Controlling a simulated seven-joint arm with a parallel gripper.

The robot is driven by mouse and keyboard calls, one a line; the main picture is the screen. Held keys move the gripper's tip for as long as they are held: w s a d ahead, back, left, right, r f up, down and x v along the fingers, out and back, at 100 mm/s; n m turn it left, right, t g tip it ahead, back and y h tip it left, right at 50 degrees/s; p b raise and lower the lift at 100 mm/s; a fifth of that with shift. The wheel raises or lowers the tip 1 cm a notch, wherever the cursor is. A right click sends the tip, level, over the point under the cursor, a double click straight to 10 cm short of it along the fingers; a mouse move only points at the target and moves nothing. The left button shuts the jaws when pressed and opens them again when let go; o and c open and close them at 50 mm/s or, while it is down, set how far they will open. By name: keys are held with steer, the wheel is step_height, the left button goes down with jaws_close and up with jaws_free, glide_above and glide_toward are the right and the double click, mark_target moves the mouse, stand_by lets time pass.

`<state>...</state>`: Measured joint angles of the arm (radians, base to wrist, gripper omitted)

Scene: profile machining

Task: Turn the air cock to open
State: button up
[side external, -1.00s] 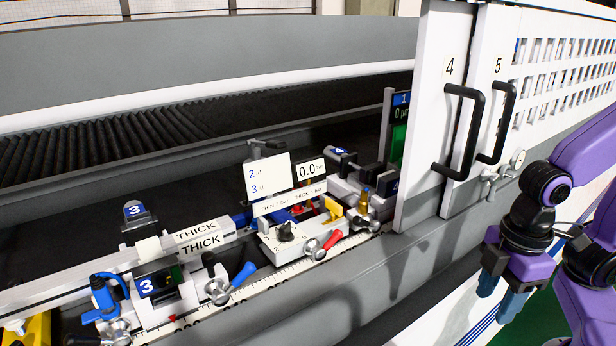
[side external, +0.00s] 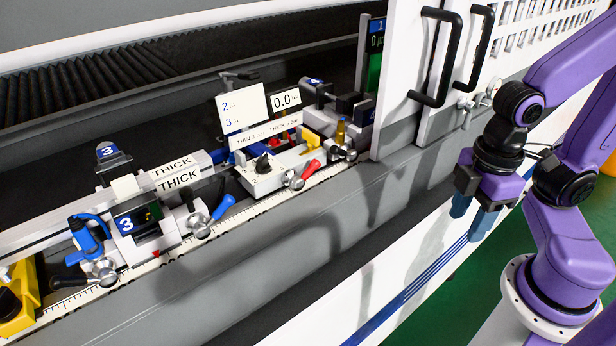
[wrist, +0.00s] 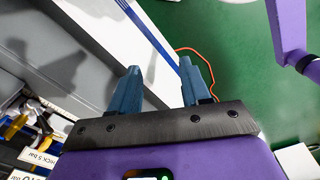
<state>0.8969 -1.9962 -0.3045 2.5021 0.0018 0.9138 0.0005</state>
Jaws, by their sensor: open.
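My gripper (side external: 471,216) hangs at the right of the side view, its blue fingers pointing down, apart and with nothing between them. The wrist view shows the two fingers (wrist: 160,78) spread. A small metal valve with a handle (side external: 465,110) sits on the wall below the black door handles, with a round gauge beside it, up and left of my gripper. A yellow lever (side external: 308,136) stands on the white control block (side external: 262,178), well left of my gripper. I cannot tell for sure which is the air cock. My gripper touches neither.
The block has a black knob (side external: 263,163) and a red lever (side external: 309,169). A blue-handled clamp (side external: 222,206) stands farther left. White doors (side external: 420,70) with black handles rise behind.

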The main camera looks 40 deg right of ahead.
steer(key=shift+c, duration=0.4)
step_height(320, 180, up, 10)
steer(key=n, duration=0.5)
glide_above(313, 164)
step_height(313, 164, down, 17)
steer(key=shift+r, duration=0.1)
steer(key=shift+c, duration=0.3)
jaws_close()
